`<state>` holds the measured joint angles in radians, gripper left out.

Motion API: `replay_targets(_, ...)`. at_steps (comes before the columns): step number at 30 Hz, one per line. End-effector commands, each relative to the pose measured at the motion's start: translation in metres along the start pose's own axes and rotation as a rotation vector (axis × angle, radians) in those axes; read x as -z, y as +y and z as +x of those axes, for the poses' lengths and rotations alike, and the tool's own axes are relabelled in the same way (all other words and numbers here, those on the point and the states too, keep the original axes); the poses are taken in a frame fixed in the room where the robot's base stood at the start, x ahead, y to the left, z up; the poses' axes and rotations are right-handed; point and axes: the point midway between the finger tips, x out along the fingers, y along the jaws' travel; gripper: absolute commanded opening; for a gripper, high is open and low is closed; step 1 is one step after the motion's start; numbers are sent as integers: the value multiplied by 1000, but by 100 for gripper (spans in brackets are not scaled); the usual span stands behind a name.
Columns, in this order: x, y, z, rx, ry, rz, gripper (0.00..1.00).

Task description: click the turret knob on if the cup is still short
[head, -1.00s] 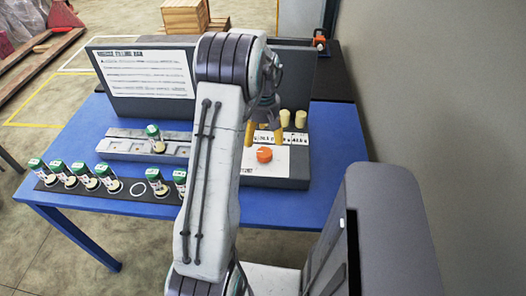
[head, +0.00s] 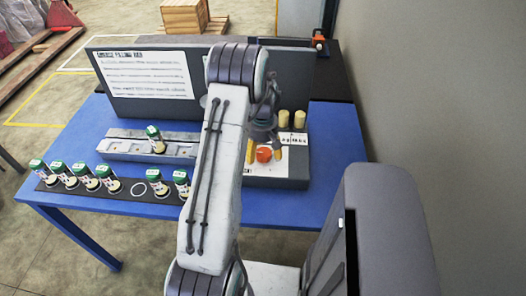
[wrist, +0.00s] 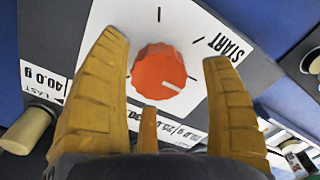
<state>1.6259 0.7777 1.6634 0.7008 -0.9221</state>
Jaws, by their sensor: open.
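The orange-red turret knob (head: 264,154) sits on a white dial plate on the grey control box. In the wrist view the knob (wrist: 158,72) lies between the fingertips of my gripper (wrist: 164,50), with its white pointer mark toward the lower right, away from the START label (wrist: 225,45). My gripper (head: 266,146) has open yellow fingers on either side of the knob; contact cannot be told. A green-and-white cup (head: 155,139) stands on the grey tray (head: 120,146); its fill level cannot be read.
Several similar cups (head: 85,177) stand in a row on a black strip at the blue table's (head: 250,208) front left. Cream pegs (head: 300,119) rise from the control box beside my gripper. A text board (head: 145,75) stands behind.

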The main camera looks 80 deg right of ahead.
Motion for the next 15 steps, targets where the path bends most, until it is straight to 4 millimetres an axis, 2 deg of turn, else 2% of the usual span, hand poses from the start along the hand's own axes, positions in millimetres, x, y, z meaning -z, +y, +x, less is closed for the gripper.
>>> replay_targets(11, 0, 0, 3, 0, 0, 0, 74)
replay_targets(15, 0, 0, 3, 0, 0, 0, 61)
